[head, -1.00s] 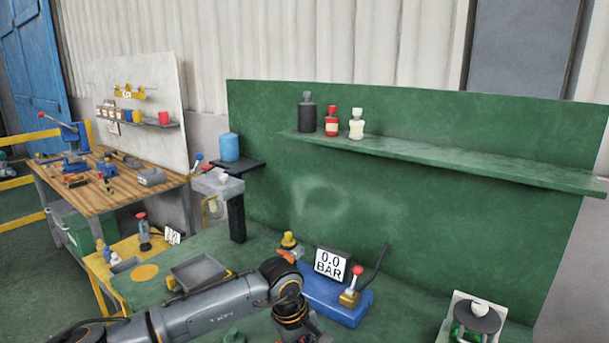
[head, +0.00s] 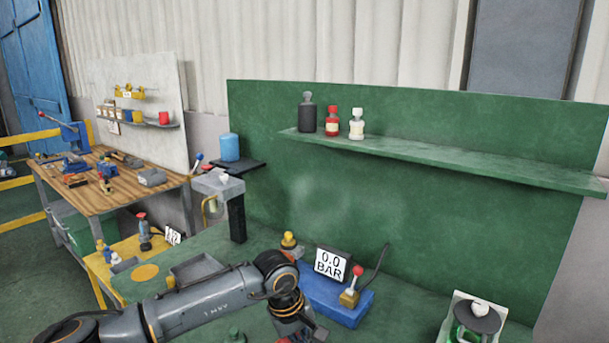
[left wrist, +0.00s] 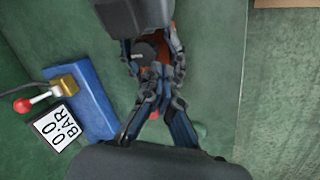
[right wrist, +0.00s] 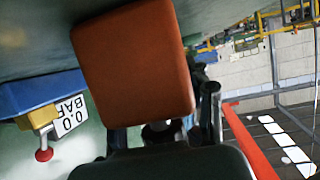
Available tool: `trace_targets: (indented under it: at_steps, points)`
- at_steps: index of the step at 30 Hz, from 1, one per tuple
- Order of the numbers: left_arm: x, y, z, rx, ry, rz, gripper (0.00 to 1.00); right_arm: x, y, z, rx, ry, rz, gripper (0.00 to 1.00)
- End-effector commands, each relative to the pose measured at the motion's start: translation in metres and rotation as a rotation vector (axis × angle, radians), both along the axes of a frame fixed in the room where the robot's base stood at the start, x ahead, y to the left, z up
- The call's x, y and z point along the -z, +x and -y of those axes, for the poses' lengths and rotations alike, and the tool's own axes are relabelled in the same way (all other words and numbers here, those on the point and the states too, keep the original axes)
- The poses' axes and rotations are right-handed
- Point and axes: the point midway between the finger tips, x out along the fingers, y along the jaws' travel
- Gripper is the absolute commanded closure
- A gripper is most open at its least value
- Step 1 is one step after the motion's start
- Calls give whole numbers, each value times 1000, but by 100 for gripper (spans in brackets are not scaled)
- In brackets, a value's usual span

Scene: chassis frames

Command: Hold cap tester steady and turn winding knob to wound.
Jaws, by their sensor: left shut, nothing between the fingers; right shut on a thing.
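The cap tester (head: 338,302) is a blue block with a 0.0 BAR display (head: 331,263) and a brass piece with a red-ball lever (head: 357,271). It shows beside the grippers in the left wrist view (left wrist: 88,100) and right wrist view (right wrist: 30,92). My left gripper (left wrist: 153,85) is shut, with no object clear between its fingers. My right gripper (right wrist: 160,130) is shut on an orange-brown block (right wrist: 135,60), which fills much of its view. Both grippers appear close together beyond the tester's edge. I cannot make out a winding knob.
A grey tray (head: 215,263) lies behind my left arm. A stand with a dark disc (head: 478,318) is at the right of the green bench. Bottles (head: 332,122) stand on the green shelf (head: 440,158). A wooden workbench (head: 130,190) is at the left.

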Motion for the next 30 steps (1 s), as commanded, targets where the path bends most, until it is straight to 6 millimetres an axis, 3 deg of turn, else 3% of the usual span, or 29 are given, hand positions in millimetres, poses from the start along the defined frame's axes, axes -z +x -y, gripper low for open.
trace_targets:
  at_steps: [10,21,22,26,30]
  points:
    - [-41,0,-1,0,1,0,100,1,1,3,4,-3,-1,94]
    - [-45,0,-1,-1,2,-2,100,1,1,3,6,-4,0,94]
    - [-45,0,-1,-1,2,-2,100,1,1,3,6,-4,0,46]
    - [-45,0,-1,-1,2,-2,100,1,1,3,6,-3,0,21]
    - [-45,0,-1,-1,2,-2,100,1,1,3,5,-3,0,21]
